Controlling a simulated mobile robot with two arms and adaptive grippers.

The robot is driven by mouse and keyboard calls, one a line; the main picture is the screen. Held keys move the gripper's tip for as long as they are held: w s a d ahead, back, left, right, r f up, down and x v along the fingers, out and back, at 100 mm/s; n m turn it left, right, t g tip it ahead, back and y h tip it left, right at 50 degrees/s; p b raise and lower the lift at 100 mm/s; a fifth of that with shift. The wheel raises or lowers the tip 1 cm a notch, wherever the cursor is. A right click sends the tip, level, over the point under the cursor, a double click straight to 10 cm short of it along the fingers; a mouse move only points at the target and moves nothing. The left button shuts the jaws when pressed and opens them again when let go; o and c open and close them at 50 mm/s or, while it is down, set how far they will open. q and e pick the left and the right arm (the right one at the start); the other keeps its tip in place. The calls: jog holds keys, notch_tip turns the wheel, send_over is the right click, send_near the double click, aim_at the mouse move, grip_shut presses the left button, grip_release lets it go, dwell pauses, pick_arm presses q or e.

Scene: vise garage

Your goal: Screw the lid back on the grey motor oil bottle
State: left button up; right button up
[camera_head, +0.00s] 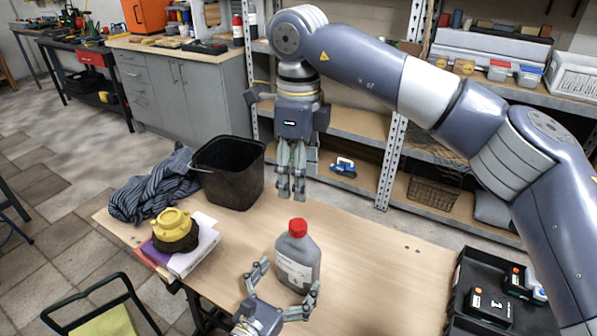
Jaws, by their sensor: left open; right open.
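The grey motor oil bottle (299,256) stands upright on the wooden table, its pale label facing me. The red lid (298,226) sits on top of its neck; I cannot tell whether it is screwed tight. My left gripper (288,278) is low at the near side of the bottle, its open fingers spread to either side of the bottle's lower part. I cannot tell whether they touch it. My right gripper (291,194) points down with open fingers above and behind the lid in the picture, empty and apart from it.
A black bucket (232,172), a striped cloth (155,186) and a yellow object (173,229) on books (197,247) occupy the table's left side. A black tray (462,318) with boxed items lies at the right. The wooden table (385,265) is clear right of the bottle.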

pick_arm(q)
jog(key=v, duration=0.8)
jog(key=shift+s, duration=0.15)
dwell(2.7)
